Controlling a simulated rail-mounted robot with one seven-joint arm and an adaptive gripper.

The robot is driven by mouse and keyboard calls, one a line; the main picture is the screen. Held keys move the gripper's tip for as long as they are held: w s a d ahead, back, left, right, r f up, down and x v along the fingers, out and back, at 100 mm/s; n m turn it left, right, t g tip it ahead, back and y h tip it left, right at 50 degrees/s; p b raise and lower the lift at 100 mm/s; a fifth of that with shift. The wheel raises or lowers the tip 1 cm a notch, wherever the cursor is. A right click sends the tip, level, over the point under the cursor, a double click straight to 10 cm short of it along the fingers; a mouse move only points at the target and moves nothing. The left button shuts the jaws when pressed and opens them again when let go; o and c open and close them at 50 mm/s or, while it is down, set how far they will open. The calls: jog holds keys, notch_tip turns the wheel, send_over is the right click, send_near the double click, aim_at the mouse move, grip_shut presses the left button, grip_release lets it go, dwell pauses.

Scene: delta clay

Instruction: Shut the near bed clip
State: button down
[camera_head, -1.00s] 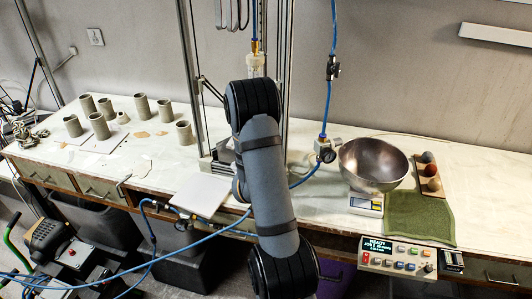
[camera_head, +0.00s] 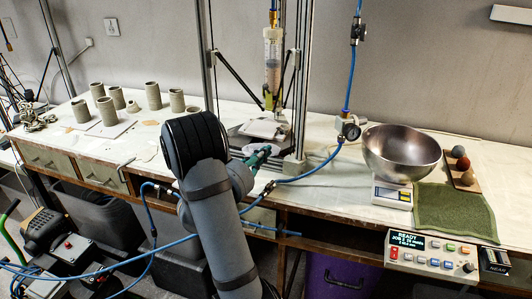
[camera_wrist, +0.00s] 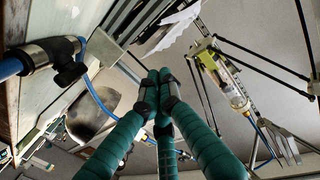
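The clay printer's bed (camera_head: 240,143) sits low inside the frame, with a pale square plate (camera_head: 264,129) above it. My gripper (camera_head: 264,152) points at the bed's near side in the head view. In the wrist view my gripper's green-wrapped fingers (camera_wrist: 157,88) come together at their dark tips, with nothing visible between them. The near bed clip is too small or hidden to make out, so I cannot tell its state or whether my fingertips touch it.
A clay syringe (camera_head: 272,60) hangs above the bed between the printer's uprights. A steel bowl (camera_head: 402,152) stands on a scale at right. Several clay cups (camera_head: 153,96) stand at left.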

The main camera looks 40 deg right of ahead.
jog(key=p+x, duration=0.4)
jog(key=x, duration=0.7)
jog(key=shift+w+d, duration=0.25)
jog(key=shift+d, duration=0.1)
